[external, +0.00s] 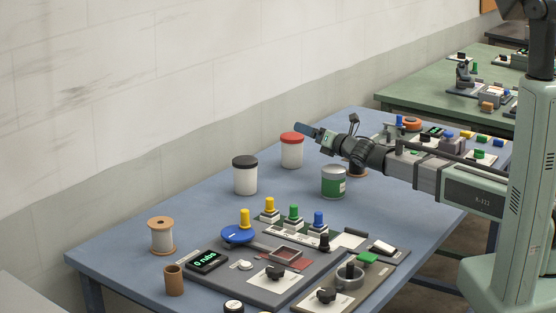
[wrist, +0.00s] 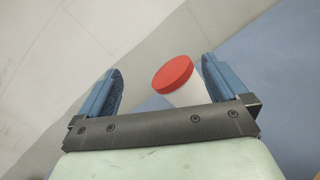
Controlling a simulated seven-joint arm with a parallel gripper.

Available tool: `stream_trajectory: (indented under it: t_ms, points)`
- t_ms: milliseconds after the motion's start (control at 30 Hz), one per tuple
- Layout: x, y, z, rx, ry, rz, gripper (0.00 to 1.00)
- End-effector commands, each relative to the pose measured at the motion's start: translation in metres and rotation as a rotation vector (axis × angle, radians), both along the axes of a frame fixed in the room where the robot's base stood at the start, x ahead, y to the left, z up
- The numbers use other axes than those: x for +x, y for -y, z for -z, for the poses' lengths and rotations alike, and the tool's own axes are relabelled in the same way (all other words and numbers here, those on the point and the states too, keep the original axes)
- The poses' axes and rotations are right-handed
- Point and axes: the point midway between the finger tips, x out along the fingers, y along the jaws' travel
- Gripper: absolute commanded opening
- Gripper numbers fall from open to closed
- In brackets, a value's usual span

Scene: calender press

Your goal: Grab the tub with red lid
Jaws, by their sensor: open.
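The tub with the red lid (external: 292,151) is a white cylinder standing on the blue table near its back edge. In the wrist view its red lid (wrist: 173,74) shows between the two blue fingers, nearer the right one, with the white body partly hidden behind the gripper's dark bar. My gripper (external: 303,130) is open and empty. In the external view it reaches in from the right, with its fingertips beside the lid at about lid height. I cannot tell whether a finger touches the tub.
A white tub with a black lid (external: 245,175) stands to the left of the red-lidded tub. A green and white can (external: 333,182) stands below my arm. Panels with coloured knobs (external: 285,262) fill the front of the blue table (external: 140,232). A pale wall rises behind.

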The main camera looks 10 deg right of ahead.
Motion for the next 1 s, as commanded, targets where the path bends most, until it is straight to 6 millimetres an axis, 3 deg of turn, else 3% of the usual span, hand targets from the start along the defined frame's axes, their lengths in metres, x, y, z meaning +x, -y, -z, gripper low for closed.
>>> stream_trajectory:
  t_ms: [100, 333, 800, 1000]
  points:
    - [-0.002, -0.012, 0.02, -0.18, 0.1, -0.016, 1.0]
    - [0.002, -0.016, 0.041, -0.402, 0.231, -0.028, 1.0]
    - [0.027, -0.033, 0.042, -0.431, 0.25, -0.029, 1.0]
    - [0.049, -0.044, 0.037, -0.43, 0.25, -0.029, 1.0]
